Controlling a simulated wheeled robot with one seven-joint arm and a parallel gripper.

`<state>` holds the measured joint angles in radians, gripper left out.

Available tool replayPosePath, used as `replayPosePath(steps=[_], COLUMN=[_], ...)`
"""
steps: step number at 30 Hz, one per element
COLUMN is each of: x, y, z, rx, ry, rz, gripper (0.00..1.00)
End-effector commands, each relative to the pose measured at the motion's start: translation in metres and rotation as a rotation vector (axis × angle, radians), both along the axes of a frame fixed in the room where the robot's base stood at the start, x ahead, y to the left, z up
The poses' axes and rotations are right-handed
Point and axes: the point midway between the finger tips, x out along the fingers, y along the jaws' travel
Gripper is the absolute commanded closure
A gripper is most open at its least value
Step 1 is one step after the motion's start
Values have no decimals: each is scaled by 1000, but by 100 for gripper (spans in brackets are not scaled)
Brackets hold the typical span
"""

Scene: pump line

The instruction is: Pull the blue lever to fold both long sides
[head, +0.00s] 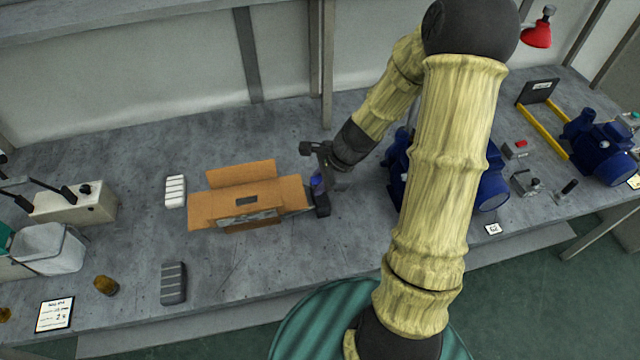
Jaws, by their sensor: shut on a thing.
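An open cardboard carton (205,212) lies on the grey bench left of my gripper. One long flap (240,174) stands out at its back, and short flaps spread to its left and right. A grey metal part (262,215) shows along its front side; its shape is unclear. The blue lever (317,184) is a small blue patch at the carton's right end, mostly hidden by my gripper. My gripper (321,190) is shut on it, with a dark block (322,206) just below. The exact contact is too small to see.
A white ribbed block (175,191) and a dark ribbed block (173,283) lie left of the carton. A white bin (50,248) and amber jar (106,286) stand farther left. Blue pumps (596,150) stand at right. The bench before the carton is mostly clear.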

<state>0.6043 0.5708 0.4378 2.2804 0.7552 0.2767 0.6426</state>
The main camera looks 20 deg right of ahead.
Motion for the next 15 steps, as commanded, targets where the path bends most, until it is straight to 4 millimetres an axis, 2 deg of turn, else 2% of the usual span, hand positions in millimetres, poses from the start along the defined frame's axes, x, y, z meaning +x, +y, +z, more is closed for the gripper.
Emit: replayPosePath(steps=[4, 15], x=[-3, -4], y=[2, 1], z=[-6, -7], rx=[3, 4], ry=[3, 4], rz=[2, -2], gripper=[100, 100])
